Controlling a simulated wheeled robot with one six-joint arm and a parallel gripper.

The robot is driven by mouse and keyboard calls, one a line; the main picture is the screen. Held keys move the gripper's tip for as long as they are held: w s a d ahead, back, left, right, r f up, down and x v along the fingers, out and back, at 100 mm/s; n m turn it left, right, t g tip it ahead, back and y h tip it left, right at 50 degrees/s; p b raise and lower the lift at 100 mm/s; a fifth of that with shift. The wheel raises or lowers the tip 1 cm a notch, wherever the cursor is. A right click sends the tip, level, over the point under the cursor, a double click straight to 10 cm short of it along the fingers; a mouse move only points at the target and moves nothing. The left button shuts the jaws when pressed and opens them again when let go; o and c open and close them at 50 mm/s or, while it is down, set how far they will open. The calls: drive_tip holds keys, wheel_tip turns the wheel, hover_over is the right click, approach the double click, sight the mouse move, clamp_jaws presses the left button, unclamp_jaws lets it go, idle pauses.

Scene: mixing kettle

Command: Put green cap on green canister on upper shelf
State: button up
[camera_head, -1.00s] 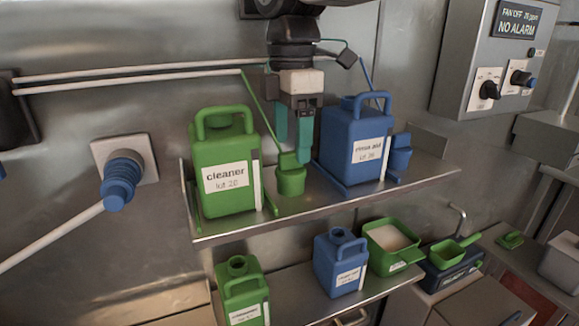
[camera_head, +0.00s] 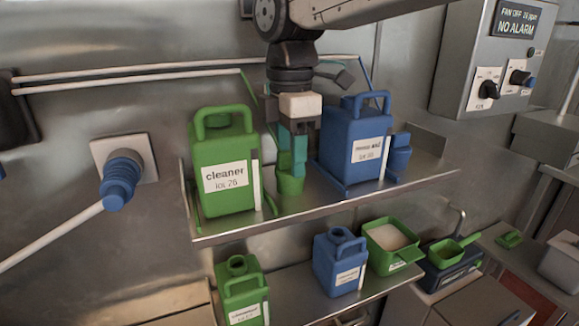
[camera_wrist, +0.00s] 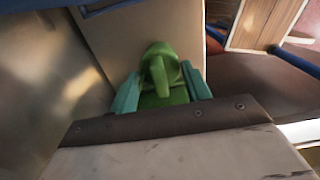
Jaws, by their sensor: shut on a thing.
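The green canister (camera_head: 224,165), labelled "cleaner", stands upright on the left of the upper shelf (camera_head: 325,203). A green cup (camera_head: 290,186) is fixed just right of it on the shelf. My gripper (camera_head: 292,168) points down at the cup, between the green and blue canisters. In the wrist view its teal fingers are shut on the green cap (camera_wrist: 160,72), a ribbed green piece with a raised grip. In the head view the fingers hide most of the cap, at or just above the cup's rim; I cannot tell which. The canister's mouth is not clearly visible.
A blue canister (camera_head: 356,143) stands close right of my gripper, with a blue cup (camera_head: 400,152) beside it. Pale rails (camera_head: 140,82) run along the wall behind. A small green canister (camera_head: 242,290), blue canister (camera_head: 340,262) and green tray (camera_head: 392,243) sit below.

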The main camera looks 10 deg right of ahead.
drive_tip(key=shift+r, duration=0.3)
drive_tip(key=shift+r, duration=1.85)
